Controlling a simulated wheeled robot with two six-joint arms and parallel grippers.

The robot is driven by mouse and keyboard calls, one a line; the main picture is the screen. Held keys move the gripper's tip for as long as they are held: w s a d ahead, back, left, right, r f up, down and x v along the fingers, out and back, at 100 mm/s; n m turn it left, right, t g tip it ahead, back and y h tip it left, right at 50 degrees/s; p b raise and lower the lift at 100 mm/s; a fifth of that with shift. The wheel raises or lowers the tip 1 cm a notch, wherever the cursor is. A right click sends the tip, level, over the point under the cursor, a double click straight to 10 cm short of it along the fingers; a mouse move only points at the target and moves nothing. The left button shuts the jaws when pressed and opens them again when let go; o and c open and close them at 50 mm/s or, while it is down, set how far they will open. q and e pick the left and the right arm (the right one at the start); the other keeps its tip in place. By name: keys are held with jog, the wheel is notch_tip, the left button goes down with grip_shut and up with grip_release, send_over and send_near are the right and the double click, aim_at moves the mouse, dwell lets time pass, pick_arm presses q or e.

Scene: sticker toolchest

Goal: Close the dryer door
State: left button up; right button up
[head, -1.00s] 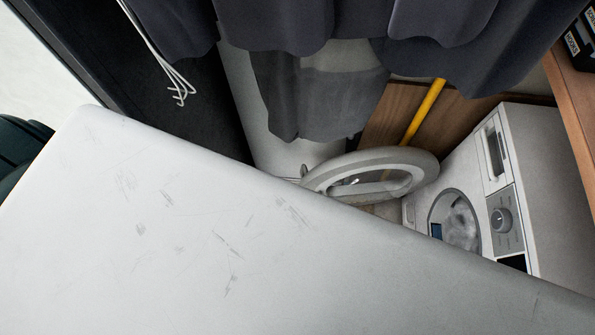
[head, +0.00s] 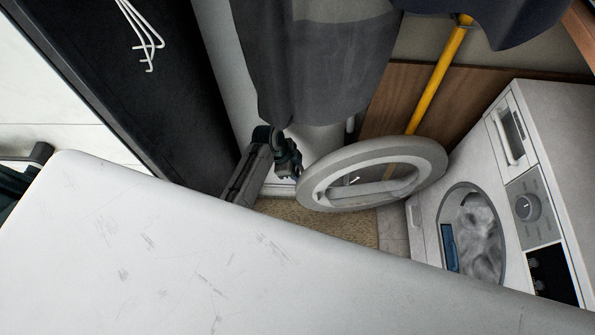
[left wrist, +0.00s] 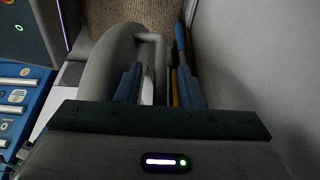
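The white dryer (head: 555,130) stands at the right in the head view. Its round grey door (head: 425,165) is swung wide open to the left of the drum opening (head: 475,235). Light-coloured laundry shows inside the drum. My left gripper (head: 292,172) is just left of the door's outer edge, pointing toward it; I cannot tell whether it touches. In the left wrist view, the blue fingers of my left gripper (left wrist: 157,85) stand apart. The curved grey door rim (left wrist: 100,60) shows beyond and beside the left finger. My right gripper is not in view.
Dark grey cloth (head: 315,60) hangs above and behind the door. A yellow pole (head: 438,80) leans against the brown wooden panel (head: 385,95) behind it. White wire hooks (head: 140,35) hang at upper left. A patch of carpeted floor (head: 325,222) lies below the door.

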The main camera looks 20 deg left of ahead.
pick_arm(q)
jog(key=shift+d+f, duration=0.2)
jog(key=shift+f, duration=0.35)
grip_shut()
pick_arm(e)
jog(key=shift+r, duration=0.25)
